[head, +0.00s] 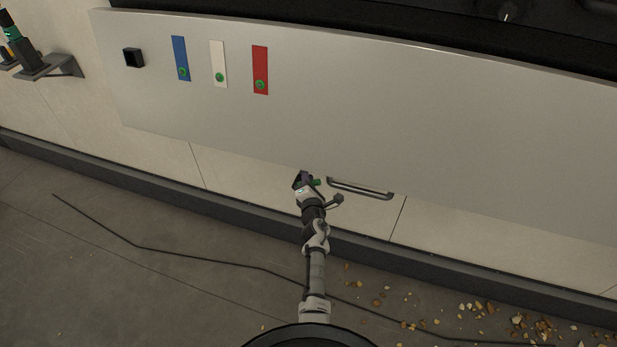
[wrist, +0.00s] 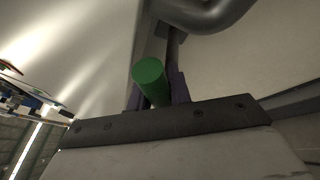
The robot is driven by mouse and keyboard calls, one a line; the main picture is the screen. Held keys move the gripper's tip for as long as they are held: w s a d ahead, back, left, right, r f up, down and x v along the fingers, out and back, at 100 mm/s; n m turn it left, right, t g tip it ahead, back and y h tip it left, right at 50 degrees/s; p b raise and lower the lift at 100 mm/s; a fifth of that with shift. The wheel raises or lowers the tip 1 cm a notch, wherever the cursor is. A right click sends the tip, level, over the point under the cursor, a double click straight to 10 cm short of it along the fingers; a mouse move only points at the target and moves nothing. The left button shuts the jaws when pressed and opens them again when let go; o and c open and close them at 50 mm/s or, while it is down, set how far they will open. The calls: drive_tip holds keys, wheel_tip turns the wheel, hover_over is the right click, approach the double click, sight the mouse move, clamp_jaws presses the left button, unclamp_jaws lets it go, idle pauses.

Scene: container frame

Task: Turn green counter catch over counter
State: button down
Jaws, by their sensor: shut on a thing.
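The green catch (head: 316,182) is a small green cylinder at the lower edge of the grey counter panel (head: 400,130), just left of the bar handle (head: 360,189). My gripper (head: 304,181) is at the catch, with my arm reaching up from below. In the wrist view the green catch (wrist: 150,78) stands between the two purple fingers of my gripper (wrist: 160,92), which are shut on it. The round end of the catch sticks out past the fingers. Its base and mounting are hidden by the fingers.
The curved bar handle also shows close to the fingers in the wrist view (wrist: 205,15). Blue (head: 181,58), white (head: 218,63) and red (head: 260,70) strips lie on the panel with a black square block (head: 133,57). A cable and scattered crumbs (head: 540,328) lie on the floor.

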drive_tip(key=shift+w+r, duration=0.1)
drive_tip(key=shift+r, duration=0.05)
drive_tip(key=c, duration=1.3)
unclamp_jaws()
drive_tip(key=shift+a, duration=0.1)
